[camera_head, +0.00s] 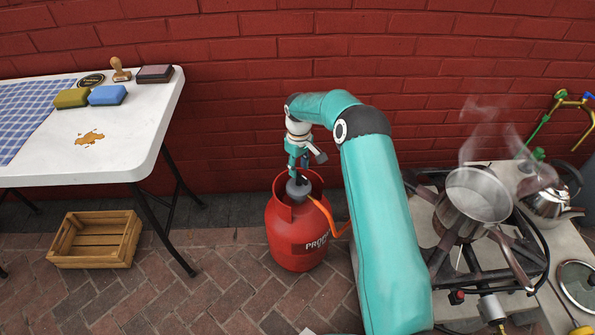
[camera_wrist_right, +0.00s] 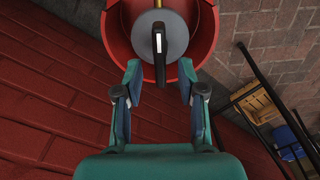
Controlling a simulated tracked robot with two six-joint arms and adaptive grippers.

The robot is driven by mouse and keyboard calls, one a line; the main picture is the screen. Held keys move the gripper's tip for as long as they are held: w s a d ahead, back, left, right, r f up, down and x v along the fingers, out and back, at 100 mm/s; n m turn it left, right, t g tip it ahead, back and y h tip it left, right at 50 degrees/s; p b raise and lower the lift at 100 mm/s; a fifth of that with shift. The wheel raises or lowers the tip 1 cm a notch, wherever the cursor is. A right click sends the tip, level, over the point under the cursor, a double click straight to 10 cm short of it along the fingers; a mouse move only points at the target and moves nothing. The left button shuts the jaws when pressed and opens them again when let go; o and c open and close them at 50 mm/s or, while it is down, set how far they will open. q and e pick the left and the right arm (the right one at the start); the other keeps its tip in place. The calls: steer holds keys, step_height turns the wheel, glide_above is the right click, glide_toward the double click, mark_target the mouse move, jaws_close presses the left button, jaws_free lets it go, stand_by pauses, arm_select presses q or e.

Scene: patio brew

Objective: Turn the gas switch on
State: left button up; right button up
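The red gas bottle (camera_head: 295,240) stands on the brick floor against the wall. A grey round regulator (camera_head: 297,190) sits on its top inside the red collar, and it also shows in the right wrist view (camera_wrist_right: 177,30). The gas switch (camera_wrist_right: 159,48), a dark lever with a pale edge, lies across the middle of the regulator. My right gripper (camera_head: 299,167) points down just above the regulator. In the right wrist view its two fingers (camera_wrist_right: 160,80) are apart, with nothing held between them. My left gripper is in neither view.
An orange hose (camera_head: 327,213) runs from the regulator. A white table (camera_head: 130,140) with sponges and a stamp stands at left, a wooden crate (camera_head: 97,240) below it. A steaming pot (camera_head: 475,200) stands on the stove at right. The red brick wall (camera_head: 240,90) is close behind.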

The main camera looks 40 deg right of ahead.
mark_target(298, 173)
step_height(298, 173, up, 10)
steer(key=shift+f, duration=0.15)
steer(key=shift+w, duration=0.1)
stand_by(0.3)
